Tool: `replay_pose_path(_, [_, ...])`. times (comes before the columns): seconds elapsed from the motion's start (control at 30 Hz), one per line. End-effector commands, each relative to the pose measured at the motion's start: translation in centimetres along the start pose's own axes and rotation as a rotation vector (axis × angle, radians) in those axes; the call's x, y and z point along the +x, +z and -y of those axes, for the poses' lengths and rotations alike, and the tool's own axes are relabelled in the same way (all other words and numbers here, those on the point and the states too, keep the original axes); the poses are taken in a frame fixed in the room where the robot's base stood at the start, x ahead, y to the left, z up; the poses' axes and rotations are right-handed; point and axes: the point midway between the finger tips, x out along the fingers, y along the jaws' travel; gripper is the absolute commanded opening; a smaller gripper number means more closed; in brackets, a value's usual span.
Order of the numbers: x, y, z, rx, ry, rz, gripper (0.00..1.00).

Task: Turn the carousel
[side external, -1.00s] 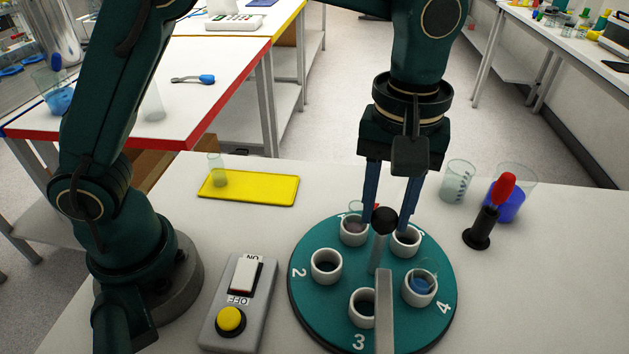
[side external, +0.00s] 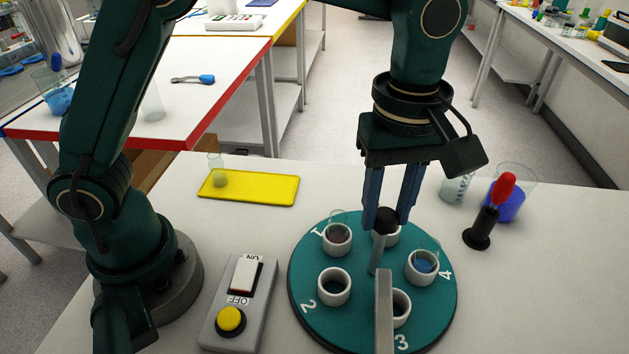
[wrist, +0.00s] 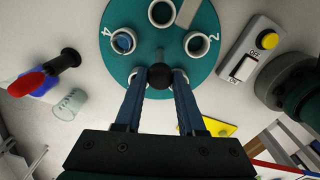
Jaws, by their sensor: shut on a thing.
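The carousel (side external: 310,275) is a round teal disc with numbered white cups. A grey post with a black ball knob (side external: 385,220) rises near its middle. My gripper (side external: 387,222) is shut on the knob from above; the wrist view shows both blue fingers (wrist: 160,88) around the knob (wrist: 160,76). The cup by 1 (side external: 337,240) holds a glass with dark contents, and the cup by 4 (side external: 422,268) holds one with blue liquid. The cup by 2 (side external: 334,287) looks empty. A cup behind the knob is partly hidden. A grey bar (side external: 384,310) crosses the front, partly hiding the cup by 3.
A switch box (side external: 238,300) with a yellow button stands left of the carousel. A yellow tray (side external: 260,188) with a small glass lies behind it. A red-handled tool in a black stand (side external: 482,230), a blue-filled beaker (side external: 512,205) and another beaker (side external: 455,188) stand right.

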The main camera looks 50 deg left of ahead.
Motion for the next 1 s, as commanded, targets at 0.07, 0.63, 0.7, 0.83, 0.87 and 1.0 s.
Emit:
replay_pose_path(0.07, [-0.19, -0.08, -0.04, -0.04, 0.005, -0.002, 0.0])
replay_pose_path(0.63, [-0.2, -0.08, -0.03, -0.325, 0.005, -0.001, 0.0])
replay_pose_path(0.7, [-0.2, -0.08, -0.03, -0.36, 0.005, -0.001, 0.0])
replay_pose_path(0.83, [-0.2, -0.08, -0.02, -0.425, 0.005, -0.001, 0.0])
replay_pose_path(0.87, [-0.2, -0.08, -0.02, -0.44, 0.005, -0.001, 0.0])
replay_pose_path(1.0, [-0.2, -0.08, -0.02, -0.51, 0.005, -0.001, 0.0])
